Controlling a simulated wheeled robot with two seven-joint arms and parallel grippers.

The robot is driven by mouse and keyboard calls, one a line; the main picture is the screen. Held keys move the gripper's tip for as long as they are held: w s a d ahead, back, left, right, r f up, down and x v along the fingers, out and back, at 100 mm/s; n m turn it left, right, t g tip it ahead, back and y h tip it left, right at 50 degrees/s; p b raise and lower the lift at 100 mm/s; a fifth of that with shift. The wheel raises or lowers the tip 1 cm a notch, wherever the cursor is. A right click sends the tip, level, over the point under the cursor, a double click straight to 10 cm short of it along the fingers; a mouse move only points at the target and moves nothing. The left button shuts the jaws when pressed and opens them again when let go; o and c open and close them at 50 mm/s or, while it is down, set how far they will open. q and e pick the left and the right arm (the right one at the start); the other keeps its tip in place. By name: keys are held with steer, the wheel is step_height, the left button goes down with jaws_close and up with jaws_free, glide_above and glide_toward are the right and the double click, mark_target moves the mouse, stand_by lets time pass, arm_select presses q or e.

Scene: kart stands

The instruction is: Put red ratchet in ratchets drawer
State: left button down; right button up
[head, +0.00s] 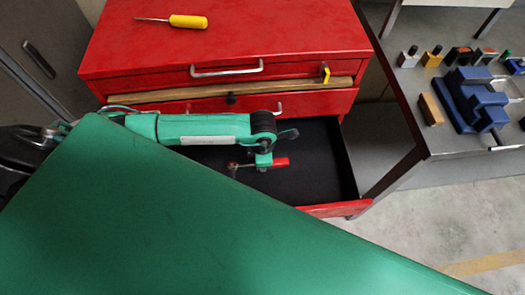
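The red ratchet (281,162) has a red handle and a grey metal head to the left. It is over the dark inside of the open drawer (325,160) in the red cabinet. My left gripper (263,163) points down over the drawer and appears shut on the ratchet between its handle and head. Whether the ratchet touches the drawer floor cannot be told. The drawer's front edge shows at the right; a large green surface close to the camera hides the rest. My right gripper is not in view.
A yellow-handled screwdriver (187,21) lies on the red cabinet top (240,35). A grey workbench (450,142) at right holds a blue vise (470,100) and several small items. A grey locker stands at left.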

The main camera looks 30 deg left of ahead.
arm_select(q)
steer(key=shift+f, duration=0.1)
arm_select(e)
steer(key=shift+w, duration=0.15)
arm_select(q)
steer(key=shift+f, duration=0.15)
steer(key=c, duration=1.1)
jaws_free()
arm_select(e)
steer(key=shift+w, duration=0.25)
